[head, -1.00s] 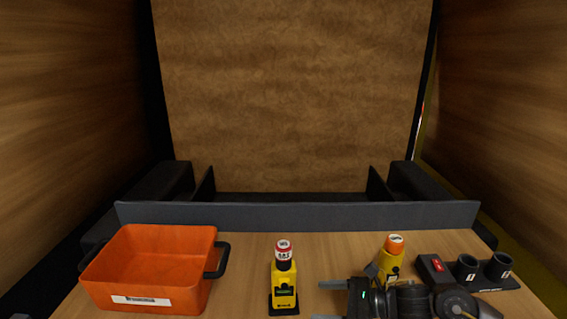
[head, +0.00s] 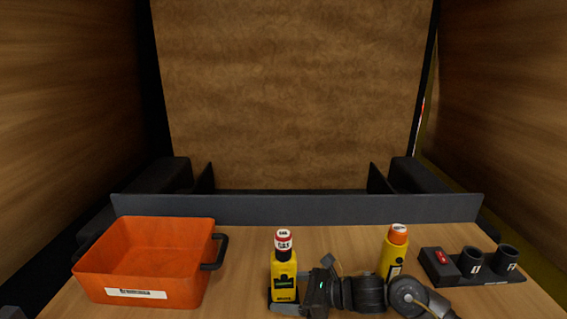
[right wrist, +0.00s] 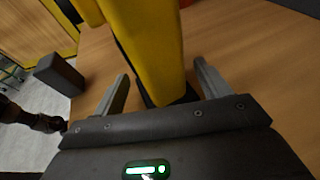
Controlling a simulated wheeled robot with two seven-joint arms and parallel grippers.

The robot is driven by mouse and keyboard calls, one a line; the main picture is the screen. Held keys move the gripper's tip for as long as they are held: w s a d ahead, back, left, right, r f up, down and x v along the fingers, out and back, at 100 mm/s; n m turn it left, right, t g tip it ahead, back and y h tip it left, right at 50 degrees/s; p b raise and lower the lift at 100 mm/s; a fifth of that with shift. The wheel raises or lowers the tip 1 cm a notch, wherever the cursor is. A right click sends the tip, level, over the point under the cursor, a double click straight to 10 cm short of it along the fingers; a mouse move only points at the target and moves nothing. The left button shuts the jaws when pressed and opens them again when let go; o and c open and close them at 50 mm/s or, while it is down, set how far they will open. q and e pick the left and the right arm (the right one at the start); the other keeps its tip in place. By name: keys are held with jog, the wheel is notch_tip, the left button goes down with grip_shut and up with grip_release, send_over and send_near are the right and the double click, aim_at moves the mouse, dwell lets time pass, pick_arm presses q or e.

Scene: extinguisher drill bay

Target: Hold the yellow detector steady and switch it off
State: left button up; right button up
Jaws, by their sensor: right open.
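The yellow detector (head: 284,277) stands upright on the table, with a black neck, a red-and-white top marked GAS and a dark base. My right gripper (head: 292,298) is low at the detector's right side, one finger across its front near the base. In the right wrist view the yellow body (right wrist: 150,50) rises between the two spread fingers of this gripper (right wrist: 160,88). A gap shows beside the right finger; contact at the left one is unclear. I cannot make out a switch on the detector.
An orange tub (head: 150,260) with black handles stands at the left. A yellow bottle with an orange cap (head: 393,258) stands behind my right arm. A dark block with a red switch (head: 441,262) and two black cups (head: 472,262) are at the right. A grey ledge (head: 300,208) edges the table's back.

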jog(key=c, duration=1.3)
pick_arm(q)
grip_shut()
dwell(1.0)
